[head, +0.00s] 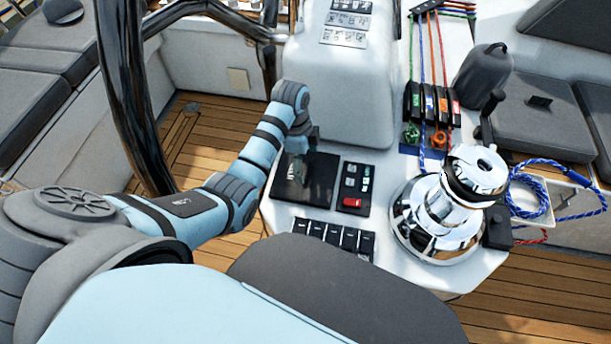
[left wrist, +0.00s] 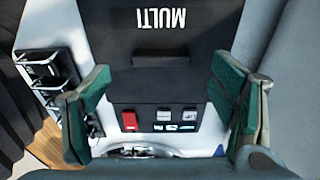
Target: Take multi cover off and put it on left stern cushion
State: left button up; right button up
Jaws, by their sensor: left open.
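The multi cover (head: 322,187) is a dark, flat square on the white console in the head view, partly hidden behind my left gripper. In the left wrist view the cover (left wrist: 160,60) appears upside down with white MULTI lettering and a raised lip. My left gripper (head: 296,168) is over the cover in the head view. In the left wrist view its green fingers (left wrist: 162,80) are spread, one on each side of the lip, with nothing held. Grey seat cushions (head: 28,90) show at the left; I cannot tell which is the left stern cushion. My right gripper is not visible.
A switch panel (head: 355,188) with a red switch lies right of the cover. A chrome winch (head: 440,220) stands on the console's right end. A dark wheel rim (head: 128,90) rises left of my arm. More cushions (head: 530,125) lie at the right.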

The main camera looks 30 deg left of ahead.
aim_at(305, 169)
pick_arm(q)
notch_tip(305, 169, down, 3)
jog(key=shift+w+d+f+b, duration=0.1)
jog(key=shift+f+b, duration=0.1)
jog(key=shift+b, duration=0.15)
jog(key=shift+r, duration=0.1)
jog(key=c, duration=1.3)
